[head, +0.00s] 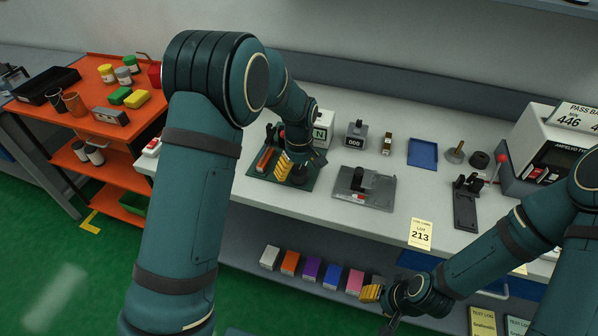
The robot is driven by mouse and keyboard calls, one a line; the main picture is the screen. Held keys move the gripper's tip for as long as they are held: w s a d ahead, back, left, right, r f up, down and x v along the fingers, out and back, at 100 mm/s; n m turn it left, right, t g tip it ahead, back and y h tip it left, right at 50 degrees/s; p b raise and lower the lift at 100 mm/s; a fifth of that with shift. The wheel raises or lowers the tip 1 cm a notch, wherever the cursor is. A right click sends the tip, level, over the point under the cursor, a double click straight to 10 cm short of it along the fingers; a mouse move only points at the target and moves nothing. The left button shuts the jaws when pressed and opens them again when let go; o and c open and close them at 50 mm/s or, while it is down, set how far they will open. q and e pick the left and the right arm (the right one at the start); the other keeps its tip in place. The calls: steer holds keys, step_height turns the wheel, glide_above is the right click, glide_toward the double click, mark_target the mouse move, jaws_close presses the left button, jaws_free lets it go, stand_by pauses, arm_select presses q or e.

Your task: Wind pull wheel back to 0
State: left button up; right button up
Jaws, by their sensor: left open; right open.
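A small device on a dark green base (257,175) stands at the left part of the bench, with a red-orange block (265,158) on its left side. A dark round part (298,175) on its right may be the pull wheel; its scale and any 0 mark are too small to read. My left gripper (283,170), with yellow fingers, is over this device, close to the dark round part. It is open; contact cannot be told, and the wrist hides part of the device. My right gripper (371,293) is open and empty, low in front of the bench.
A white box marked N (322,128), a counter (356,136), a grey plate fixture (376,190), a blue tray (422,153) and a black stand (466,203) are on the bench. Coloured boxes (311,270) line the lower shelf. An orange cart (95,121) stands left.

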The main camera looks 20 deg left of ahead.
mark_target(299, 170)
arm_select(q)
step_height(299, 170, up, 11)
stand_by(0.4)
steer(key=shift+r, duration=0.1)
